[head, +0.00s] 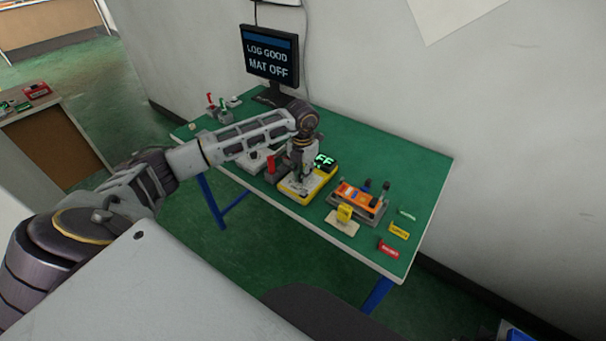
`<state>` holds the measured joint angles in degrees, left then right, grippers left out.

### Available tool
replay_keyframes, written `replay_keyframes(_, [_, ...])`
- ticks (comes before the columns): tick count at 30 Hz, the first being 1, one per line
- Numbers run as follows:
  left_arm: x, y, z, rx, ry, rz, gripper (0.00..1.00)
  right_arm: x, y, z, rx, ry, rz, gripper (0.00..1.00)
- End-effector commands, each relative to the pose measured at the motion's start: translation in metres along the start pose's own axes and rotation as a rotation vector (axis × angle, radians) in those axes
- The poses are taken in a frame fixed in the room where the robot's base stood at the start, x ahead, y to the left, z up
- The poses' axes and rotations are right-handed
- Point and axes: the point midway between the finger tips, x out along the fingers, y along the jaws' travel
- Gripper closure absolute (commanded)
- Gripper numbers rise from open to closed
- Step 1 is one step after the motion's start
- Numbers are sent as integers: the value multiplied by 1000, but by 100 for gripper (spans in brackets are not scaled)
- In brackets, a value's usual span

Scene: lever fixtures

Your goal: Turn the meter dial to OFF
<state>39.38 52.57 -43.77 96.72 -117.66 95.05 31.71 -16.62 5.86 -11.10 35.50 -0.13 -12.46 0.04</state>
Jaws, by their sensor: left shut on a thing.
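The yellow meter (320,185) lies on the green table. Its dark display (325,160) shows green letters, of which "FF" can be read; my gripper covers the rest. My left gripper (299,177) points down over the meter's face and is shut on the dial. The dial itself is hidden behind the fingers, so its pointer cannot be read. My right gripper is not in view.
A monitor (270,55) reading "LOG GOOD, MAT OFF" stands at the back. A red-handled lever (270,165) is left of the meter. The table's right rear is clear.

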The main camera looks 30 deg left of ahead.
Motion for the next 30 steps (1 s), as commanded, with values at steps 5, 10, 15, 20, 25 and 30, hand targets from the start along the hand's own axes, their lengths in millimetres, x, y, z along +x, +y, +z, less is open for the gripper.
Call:
replay_keyframes(5, [0,1,0,-96,-1,0,100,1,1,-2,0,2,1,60])
replay_keyframes(10, [0,1,0,-154,-1,1,100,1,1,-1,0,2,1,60])
replay_keyframes(15, [0,1,0,-180,-1,0,100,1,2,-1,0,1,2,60])
replay_keyframes(20, [0,1,0,-185,-1,0,100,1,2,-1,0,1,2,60])
replay_keyframes(25, [0,1,0,-185,-1,0,100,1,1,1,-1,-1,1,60])
replay_keyframes(30, [0,1,0,-184,-1,0,64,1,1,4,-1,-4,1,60])
